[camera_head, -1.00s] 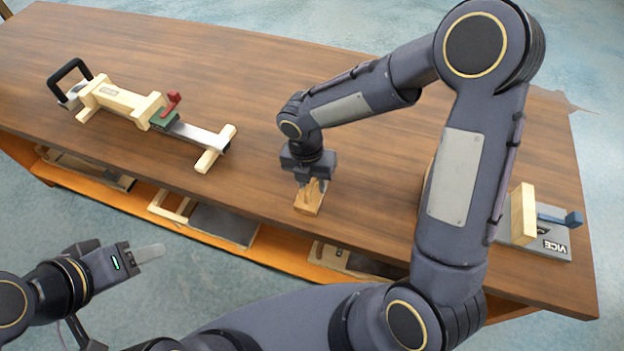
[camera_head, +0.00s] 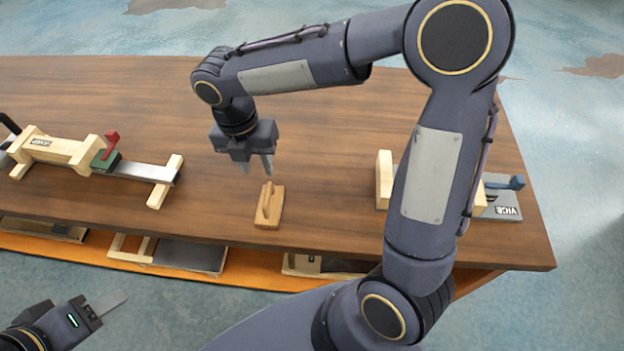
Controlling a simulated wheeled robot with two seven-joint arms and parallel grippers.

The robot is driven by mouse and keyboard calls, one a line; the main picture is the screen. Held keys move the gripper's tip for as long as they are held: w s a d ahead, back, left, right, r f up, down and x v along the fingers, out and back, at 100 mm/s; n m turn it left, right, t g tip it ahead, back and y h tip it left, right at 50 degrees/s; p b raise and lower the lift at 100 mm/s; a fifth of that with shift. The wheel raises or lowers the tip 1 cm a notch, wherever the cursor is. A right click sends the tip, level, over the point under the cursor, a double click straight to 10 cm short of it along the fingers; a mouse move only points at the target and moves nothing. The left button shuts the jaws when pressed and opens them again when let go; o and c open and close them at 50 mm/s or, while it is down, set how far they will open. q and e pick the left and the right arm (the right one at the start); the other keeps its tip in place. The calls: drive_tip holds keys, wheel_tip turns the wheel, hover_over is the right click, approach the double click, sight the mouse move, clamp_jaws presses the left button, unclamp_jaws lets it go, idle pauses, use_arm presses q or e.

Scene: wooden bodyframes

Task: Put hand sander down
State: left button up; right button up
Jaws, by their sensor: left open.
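The hand sander (camera_head: 271,218) is a small light-wood block with an upright handle. It rests flat on the brown table (camera_head: 330,215), close to the front edge. My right gripper (camera_head: 258,168) is above and slightly behind the sander, apart from it. Its two fingers are spread and nothing is between them. My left gripper (camera_head: 108,303) is at the lower left, in front of the table and away from the sander. It is open, with no object visible in it.
A wooden clamp fixture (camera_head: 60,151) with a red lever and metal bar lies on the left of the table. A vice (camera_head: 500,195) stands at the right, partly behind my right arm. Frames lie on the orange lower shelf (camera_head: 240,272). Table around the sander is clear.

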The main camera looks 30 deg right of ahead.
drive_tip(key=s+d+r+m+t+y, duration=0.1)
drive_tip(key=s+m, duration=0.4)
drive_tip(key=m, duration=0.5)
drive_tip(key=s+d+r+m+t+y, duration=0.1)
drive_tip(key=s+d+m, duration=0.4)
drive_tip(key=m, duration=0.5)
drive_tip(key=s+d+r+m+t+y, duration=0.2)
drive_tip(key=s+d+m+t, duration=0.2)
drive_tip(key=m, duration=0.6)
drive_tip(key=s, duration=0.2)
drive_tip(key=shift+s+m+y, duration=0.3)
drive_tip(key=shift+s+y, duration=0.1)
drive_tip(key=shift+o, duration=0.4)
